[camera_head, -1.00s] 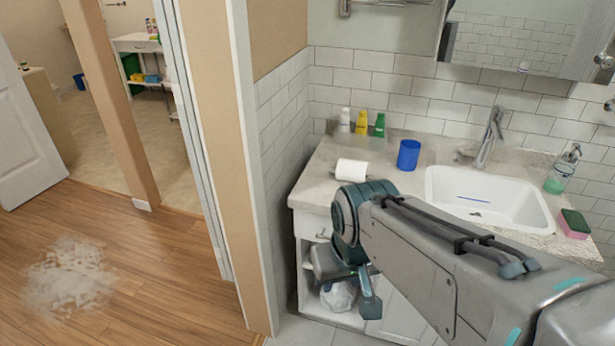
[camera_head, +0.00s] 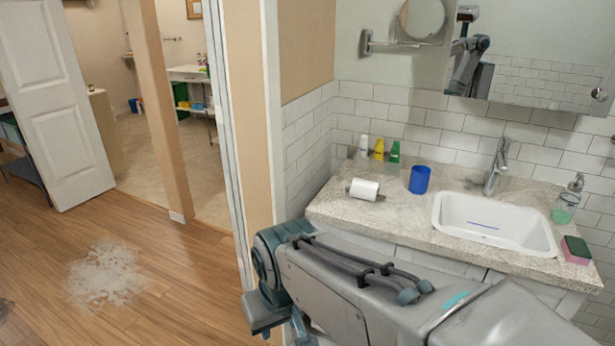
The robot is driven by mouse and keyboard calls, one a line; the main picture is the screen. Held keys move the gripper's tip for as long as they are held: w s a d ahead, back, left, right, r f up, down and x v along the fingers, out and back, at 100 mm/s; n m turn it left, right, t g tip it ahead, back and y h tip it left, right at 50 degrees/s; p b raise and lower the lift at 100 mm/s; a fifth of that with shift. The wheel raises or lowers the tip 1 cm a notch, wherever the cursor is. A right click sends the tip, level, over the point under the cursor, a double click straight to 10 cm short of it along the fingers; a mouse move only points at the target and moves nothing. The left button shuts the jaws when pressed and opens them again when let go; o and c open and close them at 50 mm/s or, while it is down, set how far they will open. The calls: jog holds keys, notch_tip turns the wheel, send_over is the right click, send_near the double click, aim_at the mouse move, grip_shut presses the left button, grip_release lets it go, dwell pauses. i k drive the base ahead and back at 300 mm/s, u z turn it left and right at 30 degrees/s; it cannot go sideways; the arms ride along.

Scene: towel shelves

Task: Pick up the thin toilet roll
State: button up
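A white toilet roll (camera_head: 363,188) lies on its side on the left part of the stone-look counter, with something dark at its ends. It is the only roll I can make out, and nothing touches it from above. My gripper (camera_head: 280,328) is low in the picture, in front of and below the counter, to the left of the roll and apart from it. My own arm link hides part of it and the picture edge cuts it off, so its fingers do not show clearly.
A blue cup (camera_head: 419,180) stands right of the roll. Several small bottles (camera_head: 379,149) stand behind it. The sink (camera_head: 493,222), a soap bottle (camera_head: 566,199) and a sponge (camera_head: 576,249) are farther right. A wall edge (camera_head: 262,150) stands left of the counter. The wooden floor has a whitish patch (camera_head: 105,275).

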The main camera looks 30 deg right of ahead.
aim_at(360, 188)
jog(key=z, duration=0.1)
jog(key=i, duration=0.95)
jog(key=z, duration=1.1)
jog(key=i, duration=0.65)
jog(key=z, duration=0.6)
